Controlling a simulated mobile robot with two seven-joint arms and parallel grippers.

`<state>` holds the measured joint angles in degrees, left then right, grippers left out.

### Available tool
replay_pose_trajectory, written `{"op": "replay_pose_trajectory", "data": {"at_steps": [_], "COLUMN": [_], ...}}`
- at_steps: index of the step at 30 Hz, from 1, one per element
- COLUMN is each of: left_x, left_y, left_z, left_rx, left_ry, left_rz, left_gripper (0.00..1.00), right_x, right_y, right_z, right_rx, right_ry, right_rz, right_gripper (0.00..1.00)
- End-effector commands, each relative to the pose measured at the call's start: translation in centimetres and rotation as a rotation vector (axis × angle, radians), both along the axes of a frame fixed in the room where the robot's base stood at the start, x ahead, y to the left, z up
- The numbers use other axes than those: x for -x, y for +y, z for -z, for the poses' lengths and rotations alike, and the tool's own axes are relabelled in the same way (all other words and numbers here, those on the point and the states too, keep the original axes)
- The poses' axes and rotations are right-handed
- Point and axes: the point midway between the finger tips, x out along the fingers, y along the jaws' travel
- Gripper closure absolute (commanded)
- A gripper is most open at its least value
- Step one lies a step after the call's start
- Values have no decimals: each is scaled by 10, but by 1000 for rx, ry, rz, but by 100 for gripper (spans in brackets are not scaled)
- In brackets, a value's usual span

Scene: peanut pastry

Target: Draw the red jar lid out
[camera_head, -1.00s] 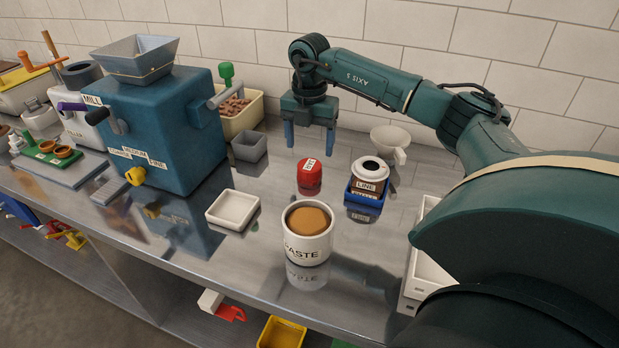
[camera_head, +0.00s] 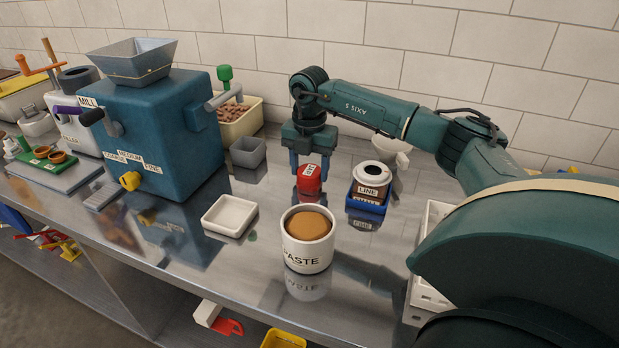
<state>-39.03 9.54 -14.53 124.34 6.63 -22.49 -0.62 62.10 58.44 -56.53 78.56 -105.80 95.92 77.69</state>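The red jar lid (camera_head: 309,184), a small red rounded piece with a white label, is at the middle of the steel counter, behind the white paste jar (camera_head: 305,258). My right gripper (camera_head: 310,172) points down over it from above. Its two blue fingers stand at the lid's left and right sides, close against it, and look shut on it. The fingertips are partly hidden by the lid. I cannot tell whether the lid is clear of the counter. My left gripper is not in view.
A blue holder (camera_head: 366,204) with a white-topped jar (camera_head: 372,178) stands close right of the lid. A white funnel (camera_head: 398,160) is behind it. A white dish (camera_head: 230,216) and grey bin (camera_head: 248,152) lie left, by the blue mill (camera_head: 160,130). A white crate (camera_head: 424,290) is right.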

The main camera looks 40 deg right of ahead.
Motion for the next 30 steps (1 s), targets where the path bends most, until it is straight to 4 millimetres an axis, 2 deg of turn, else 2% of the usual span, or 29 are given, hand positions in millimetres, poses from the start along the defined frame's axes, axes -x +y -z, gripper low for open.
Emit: {"op": "replay_pose_trajectory", "data": {"at_steps": [1, 10, 30], "left_x": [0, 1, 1], "left_y": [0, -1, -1], "left_z": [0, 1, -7], "left_rx": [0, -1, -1], "left_ry": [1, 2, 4], "left_rz": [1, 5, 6], "left_gripper": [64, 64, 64], "right_x": [0, 0, 0], "right_y": [0, 0, 0], "right_z": [0, 0, -8], "right_rx": [0, 0, 0], "right_ry": [0, 0, 0], "right_rz": [0, 0, 0], "right_gripper": [51, 75, 76]}}
